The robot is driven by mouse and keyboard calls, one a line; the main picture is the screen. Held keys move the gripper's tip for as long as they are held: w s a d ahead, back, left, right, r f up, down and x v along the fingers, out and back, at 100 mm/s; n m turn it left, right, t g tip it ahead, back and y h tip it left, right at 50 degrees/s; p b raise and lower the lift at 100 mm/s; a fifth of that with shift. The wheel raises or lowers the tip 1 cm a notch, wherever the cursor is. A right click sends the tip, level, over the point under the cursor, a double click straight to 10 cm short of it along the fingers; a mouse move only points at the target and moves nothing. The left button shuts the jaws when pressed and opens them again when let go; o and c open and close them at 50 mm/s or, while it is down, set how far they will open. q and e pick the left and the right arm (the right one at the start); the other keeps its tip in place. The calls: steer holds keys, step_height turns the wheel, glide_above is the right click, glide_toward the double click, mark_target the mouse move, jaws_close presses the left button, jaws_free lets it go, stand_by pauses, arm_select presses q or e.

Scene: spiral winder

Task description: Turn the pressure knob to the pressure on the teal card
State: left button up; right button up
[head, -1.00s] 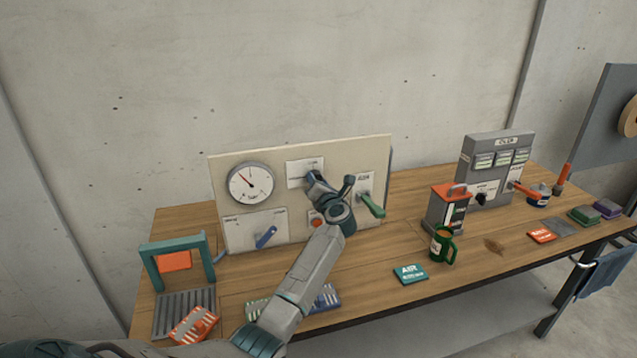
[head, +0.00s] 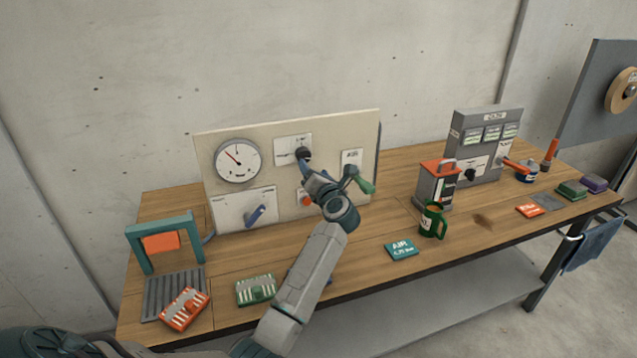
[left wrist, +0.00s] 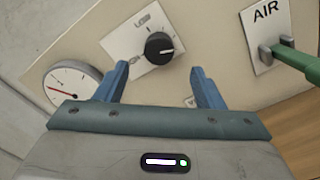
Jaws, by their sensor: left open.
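The black pressure knob (left wrist: 159,48) sits on a white plate on the beige panel. It also shows in the head view (head: 303,154), just beyond my left gripper. My left gripper (left wrist: 162,85) is open and empty, with its two blue fingers apart and pointing at the panel; the knob appears between and beyond the fingertips, apart from them. The round white gauge (head: 238,161) is left of the knob, its red needle pointing to the upper left. The teal card (head: 402,249) lies on the table and reads "AIR" with a small pressure figure, perhaps 4.75 bar. My right gripper does not show.
A green-handled AIR lever (head: 364,184) is right of the knob and a blue lever (head: 257,214) below the gauge. An orange button (head: 306,200) sits below the knob.

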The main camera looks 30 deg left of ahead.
arm_select(q)
steer(key=v, duration=0.3)
steer(key=shift+s+d+b, duration=0.15)
steer(key=shift+b, duration=0.2)
